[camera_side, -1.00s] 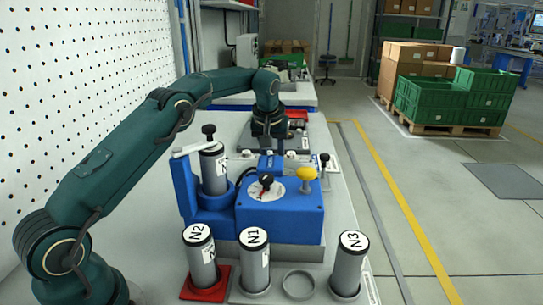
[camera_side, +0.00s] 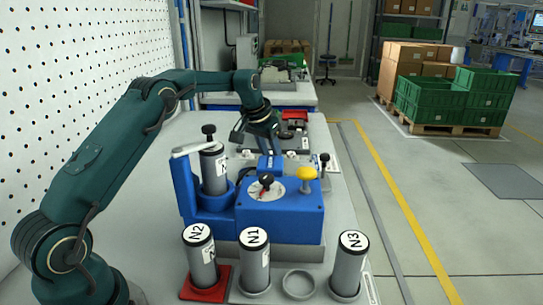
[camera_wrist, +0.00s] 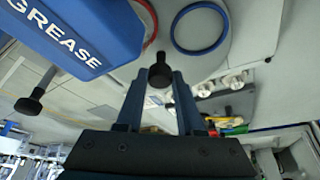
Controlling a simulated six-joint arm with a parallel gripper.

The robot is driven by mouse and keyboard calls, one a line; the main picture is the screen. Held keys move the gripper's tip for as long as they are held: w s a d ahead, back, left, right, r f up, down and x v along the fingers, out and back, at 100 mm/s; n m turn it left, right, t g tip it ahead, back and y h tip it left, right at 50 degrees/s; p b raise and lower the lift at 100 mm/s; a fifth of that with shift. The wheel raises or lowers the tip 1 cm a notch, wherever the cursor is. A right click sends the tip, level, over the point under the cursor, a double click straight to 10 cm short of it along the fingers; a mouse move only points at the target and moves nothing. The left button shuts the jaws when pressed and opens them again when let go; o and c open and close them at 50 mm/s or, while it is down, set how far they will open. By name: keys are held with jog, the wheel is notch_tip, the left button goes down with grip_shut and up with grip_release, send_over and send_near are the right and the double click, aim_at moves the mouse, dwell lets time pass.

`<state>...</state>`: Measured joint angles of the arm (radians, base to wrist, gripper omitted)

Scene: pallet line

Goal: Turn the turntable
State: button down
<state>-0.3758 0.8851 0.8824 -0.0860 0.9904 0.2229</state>
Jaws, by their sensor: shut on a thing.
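The turntable (camera_wrist: 205,58) shows in the wrist view as a pale round disc with a blue ring (camera_wrist: 200,27) and part of a red ring on it. A black knob (camera_wrist: 160,72) stands near its edge, between my fingertips. My gripper (camera_wrist: 157,84) is shut on this knob. In the side view my gripper (camera_side: 276,149) is tilted, with its fingertips low behind the blue machine (camera_side: 280,208). That machine hides most of the turntable and the grip there.
The blue machine, marked GREASE (camera_wrist: 65,38) in the wrist view, stands close to the fingers. Grey cylinders N2 (camera_side: 203,265), N1 (camera_side: 255,265) and N3 (camera_side: 349,270) stand in front.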

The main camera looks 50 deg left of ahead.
jog(key=shift+a+r+m+h, duration=0.1)
jog(key=shift+m+h, duration=0.3)
jog(key=shift+m, duration=0.8)
jog(key=c, duration=0.5)
grip_release()
jog(key=v, duration=0.5)
